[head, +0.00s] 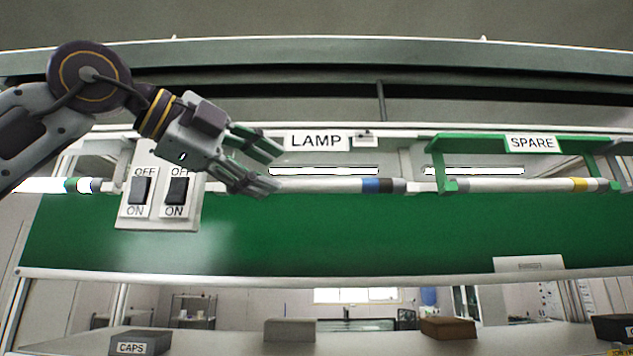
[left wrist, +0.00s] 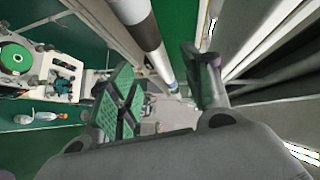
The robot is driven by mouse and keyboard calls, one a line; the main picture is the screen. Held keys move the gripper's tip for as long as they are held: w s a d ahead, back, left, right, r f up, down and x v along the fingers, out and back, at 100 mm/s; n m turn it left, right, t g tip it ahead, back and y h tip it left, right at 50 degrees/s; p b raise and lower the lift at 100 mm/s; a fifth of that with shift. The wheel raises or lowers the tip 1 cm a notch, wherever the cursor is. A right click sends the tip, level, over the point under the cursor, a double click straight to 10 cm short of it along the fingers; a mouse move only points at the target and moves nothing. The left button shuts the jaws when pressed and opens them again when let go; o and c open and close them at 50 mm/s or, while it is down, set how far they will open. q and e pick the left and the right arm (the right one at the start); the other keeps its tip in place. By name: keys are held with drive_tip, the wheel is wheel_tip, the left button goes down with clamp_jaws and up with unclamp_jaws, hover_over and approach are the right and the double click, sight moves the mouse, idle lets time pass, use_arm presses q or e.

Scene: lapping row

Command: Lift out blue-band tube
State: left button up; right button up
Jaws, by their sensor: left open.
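The blue-band tube (head: 325,186) lies level in the lamp row under the LAMP sign, white with a blue band (head: 370,186) and a dark band toward its right end. Its left end is hidden behind my left gripper (head: 279,169). That gripper is open, with its fingers pointing right, at the left part of the tube. In the left wrist view a white tube (left wrist: 133,12) with a dark band runs down from the top between the open fingers (left wrist: 165,88). I cannot tell whether the fingers touch it. My right gripper is not in view.
Two OFF/ON switches (head: 158,199) sit left of the tube. A yellow-band tube (head: 535,185) rests in the green SPARE holder (head: 447,185). A green-band tube (head: 55,185) is at far left. Below are a green panel (head: 330,235) and a bench with several blocks.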

sight(293, 180)
use_arm(q)
drive_tip(key=shift+x, duration=1.55)
drive_tip(key=shift+p, duration=0.3)
drive_tip(key=shift+s+d+p+x, duration=0.1)
drive_tip(key=shift+p+x, duration=0.35)
drive_tip(key=shift+x, duration=0.25)
drive_tip(key=shift+s+d+p+x, duration=0.15)
drive_tip(key=shift+p+x, duration=0.25)
drive_tip(key=shift+x, duration=0.3)
drive_tip(key=shift+p+x, duration=0.4)
drive_tip(key=shift+x, duration=0.8)
clamp_jaws()
